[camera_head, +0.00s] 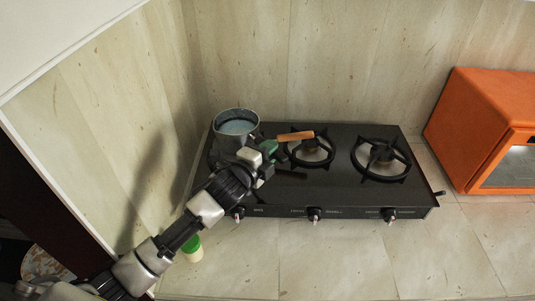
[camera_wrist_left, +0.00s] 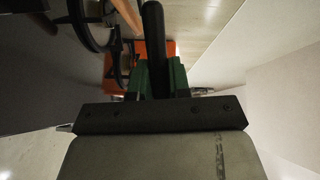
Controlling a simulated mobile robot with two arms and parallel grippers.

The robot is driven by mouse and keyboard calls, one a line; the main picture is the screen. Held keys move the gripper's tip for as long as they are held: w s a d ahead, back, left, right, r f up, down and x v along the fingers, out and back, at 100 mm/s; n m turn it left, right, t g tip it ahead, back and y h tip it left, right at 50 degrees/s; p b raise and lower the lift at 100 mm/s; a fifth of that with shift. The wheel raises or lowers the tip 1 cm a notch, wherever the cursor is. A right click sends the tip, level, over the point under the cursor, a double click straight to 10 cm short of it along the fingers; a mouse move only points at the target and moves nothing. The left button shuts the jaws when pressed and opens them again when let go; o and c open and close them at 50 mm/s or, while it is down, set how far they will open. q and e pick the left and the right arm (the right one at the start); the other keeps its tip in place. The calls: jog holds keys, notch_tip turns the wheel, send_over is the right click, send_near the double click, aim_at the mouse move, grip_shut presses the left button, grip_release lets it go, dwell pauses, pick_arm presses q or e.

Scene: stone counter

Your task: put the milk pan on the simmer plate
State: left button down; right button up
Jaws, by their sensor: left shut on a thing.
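My left gripper (camera_head: 267,149), with green fingertips, is shut on the pan's handle close to the pot. The pot and my arm hide the left burner, so I cannot tell whether the pan's base touches it. Which burner is the simmer plate is not legible. My right gripper is not in view.
The right burner (camera_head: 382,158) is bare. An orange oven (camera_head: 478,130) stands right of the stove. A small jar with a green lid (camera_head: 192,248) stands on the counter beside my left arm. Walls close in behind and left. The front counter (camera_head: 340,262) is clear.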

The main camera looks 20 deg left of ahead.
pick_arm(q)
jog(key=shift+r, duration=0.2)
jog(key=shift+s+d, duration=0.15)
jog(key=shift+f, duration=0.1)
jog(key=c, duration=1.1)
grip_release()
jog(key=shift+f, duration=0.15)
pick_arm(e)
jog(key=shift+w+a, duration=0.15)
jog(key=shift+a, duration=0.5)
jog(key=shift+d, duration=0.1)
pick_arm(q)
jog(key=shift+r, duration=0.3)
jog(key=shift+p+v, duration=1.65)
jog(key=shift+v, duration=4.4)
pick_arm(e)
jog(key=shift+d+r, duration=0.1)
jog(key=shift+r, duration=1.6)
